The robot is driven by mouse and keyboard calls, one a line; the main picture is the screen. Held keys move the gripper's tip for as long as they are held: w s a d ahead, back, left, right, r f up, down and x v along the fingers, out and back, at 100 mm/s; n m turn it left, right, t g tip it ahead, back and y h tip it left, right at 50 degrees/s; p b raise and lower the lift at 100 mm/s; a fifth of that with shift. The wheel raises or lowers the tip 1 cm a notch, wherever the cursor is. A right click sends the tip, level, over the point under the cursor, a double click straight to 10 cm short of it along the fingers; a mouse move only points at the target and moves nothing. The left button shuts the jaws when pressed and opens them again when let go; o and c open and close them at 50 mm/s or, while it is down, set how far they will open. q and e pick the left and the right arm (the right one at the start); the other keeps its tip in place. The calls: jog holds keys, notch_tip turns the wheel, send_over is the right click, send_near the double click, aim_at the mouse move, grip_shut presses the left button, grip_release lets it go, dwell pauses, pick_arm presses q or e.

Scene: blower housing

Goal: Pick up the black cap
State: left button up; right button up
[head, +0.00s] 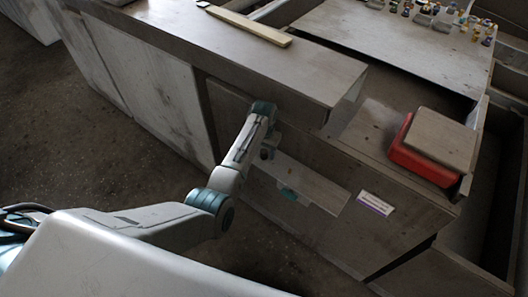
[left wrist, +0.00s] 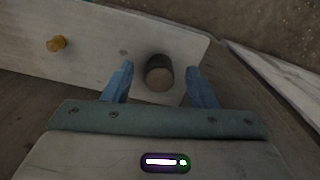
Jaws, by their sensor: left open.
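The black cap (left wrist: 160,74) is a short dark cylinder standing on a pale board (left wrist: 92,55), near its right end, in the left wrist view. My left gripper (left wrist: 159,69) is open, with one blue finger on each side of the cap. Gaps show between the fingers and the cap, so it is not gripped. In the head view my left gripper (head: 268,150) is beside the bench front, at the pale narrow shelf (head: 310,186); I cannot make out the cap there. My right gripper is not in view.
A small brass-coloured knob (left wrist: 57,43) is on the board, left of the cap. In the head view, the bench top (head: 230,45) overhangs near my left arm. A red box with a grey top (head: 402,157) stands at the right. Several small coloured parts (head: 450,15) lie at the back.

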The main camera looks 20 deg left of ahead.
pick_arm(q)
jog(key=shift+f, duration=0.15)
jog(key=shift+c, duration=0.4)
jog(key=c, duration=0.9)
jog(key=shift+c, duration=0.4)
